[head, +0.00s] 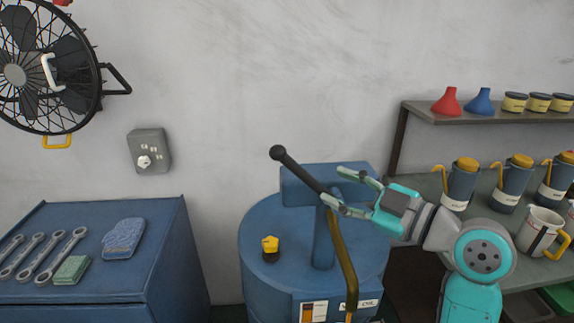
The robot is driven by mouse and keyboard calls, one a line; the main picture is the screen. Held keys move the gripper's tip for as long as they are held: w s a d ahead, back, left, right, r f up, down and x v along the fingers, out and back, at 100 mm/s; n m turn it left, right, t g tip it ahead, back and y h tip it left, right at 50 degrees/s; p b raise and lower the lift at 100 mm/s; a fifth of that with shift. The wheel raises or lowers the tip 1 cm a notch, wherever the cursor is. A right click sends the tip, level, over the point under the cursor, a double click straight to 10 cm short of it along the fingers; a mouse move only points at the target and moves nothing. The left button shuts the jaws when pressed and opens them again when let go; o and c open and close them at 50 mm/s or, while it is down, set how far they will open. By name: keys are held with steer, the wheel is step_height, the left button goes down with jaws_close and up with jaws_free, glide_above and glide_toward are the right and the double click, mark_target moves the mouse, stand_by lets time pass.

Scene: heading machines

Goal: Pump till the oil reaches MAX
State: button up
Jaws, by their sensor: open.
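A blue oil drum (262,282) stands low in the middle, with a blue pump post (323,240) on its top. A dark pump lever with a black knob (278,153) slants up to the left from the post. My gripper (338,188) is open beside the lever's lower part, its fingers on either side of it in the picture; I cannot tell whether they touch it. A brown hose (342,255) hangs from the post down the drum's front. A small amber and white gauge (313,312) shows at the bottom edge; its level and marks are too small to read.
A blue cabinet (165,262) at left carries wrenches and cloths. A fan (45,70) and a switch box (150,150) are on the wall. Shelves (440,113) at right hold funnels, tins, oil cans and a jug. Wall space above the lever is clear.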

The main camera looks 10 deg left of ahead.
mark_target(303, 172)
steer(key=x, duration=1)
steer(key=shift+w+a, duration=0.1)
steer(key=shift+a, duration=0.05)
jaws_close()
